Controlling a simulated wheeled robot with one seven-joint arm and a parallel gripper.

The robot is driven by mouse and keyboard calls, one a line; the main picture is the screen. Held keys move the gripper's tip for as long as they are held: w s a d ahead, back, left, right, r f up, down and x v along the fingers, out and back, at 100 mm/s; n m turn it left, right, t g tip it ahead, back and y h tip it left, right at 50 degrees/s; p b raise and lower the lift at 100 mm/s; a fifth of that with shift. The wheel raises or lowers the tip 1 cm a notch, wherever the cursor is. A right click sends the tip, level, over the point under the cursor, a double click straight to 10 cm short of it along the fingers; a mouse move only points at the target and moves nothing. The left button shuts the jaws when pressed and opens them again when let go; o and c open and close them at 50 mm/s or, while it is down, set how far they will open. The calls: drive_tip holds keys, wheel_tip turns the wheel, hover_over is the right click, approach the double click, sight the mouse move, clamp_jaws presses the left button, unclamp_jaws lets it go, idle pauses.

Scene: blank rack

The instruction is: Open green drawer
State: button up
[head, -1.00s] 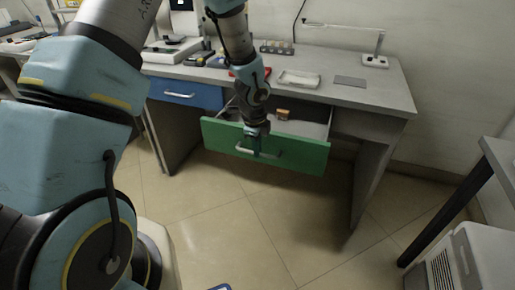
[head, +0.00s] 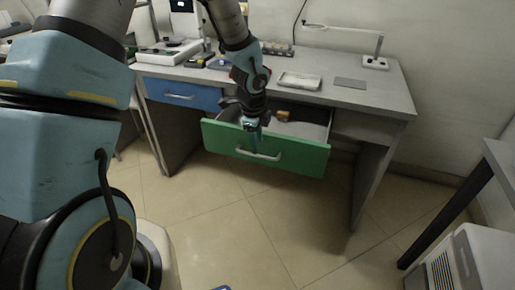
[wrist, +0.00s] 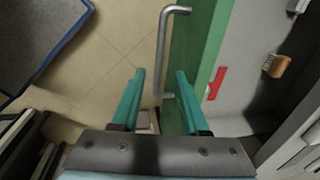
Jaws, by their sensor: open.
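The green drawer (head: 305,156) stands pulled out from under the desk, its inside showing from above. Its front also shows in the wrist view (wrist: 208,35). Its silver bar handle (head: 265,157) is on the front face. In the wrist view the handle (wrist: 163,45) runs lengthwise, between and ahead of the fingertips. My gripper (head: 254,146) is over the drawer front, by the handle. In the wrist view my gripper (wrist: 160,74) has its two teal fingers apart with nothing clamped. Whether a finger touches the handle or drawer front cannot be told.
A brown object (head: 283,116) lies in the drawer. A closed blue drawer (head: 180,94) is at the left. The grey desk (head: 385,97) carries a white tray (head: 300,80) and a lamp (head: 375,62). A white cabinet (head: 465,262) stands at right. Floor before the drawer is clear.

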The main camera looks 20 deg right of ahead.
wheel_tip(320, 180, up, 6)
drive_tip(key=shift+s+a+r, duration=0.25)
drive_tip(key=shift+s+a, duration=0.2)
drive_tip(key=w+a+r+n+y+p, duration=0.1)
drive_tip(key=a+r+n, duration=0.2)
drive_tip(key=a+n, duration=0.45)
drive_tip(key=w+a+r+n+p, duration=0.1)
drive_tip(key=a+r+n, duration=0.25)
drive_tip(key=a, duration=0.65)
drive_tip(key=s+a+r+n, duration=0.1)
drive_tip(key=s+a+n, duration=0.1)
drive_tip(key=a+n, duration=0.4)
drive_tip(key=s+a+r+n, duration=0.2)
drive_tip(key=s+a+n, duration=0.1)
drive_tip(key=a+n, duration=0.4)
drive_tip(key=shift+s+r+n, duration=0.15)
drive_tip(key=shift+s+n, duration=0.2)
drive_tip(key=shift+n, duration=0.35)
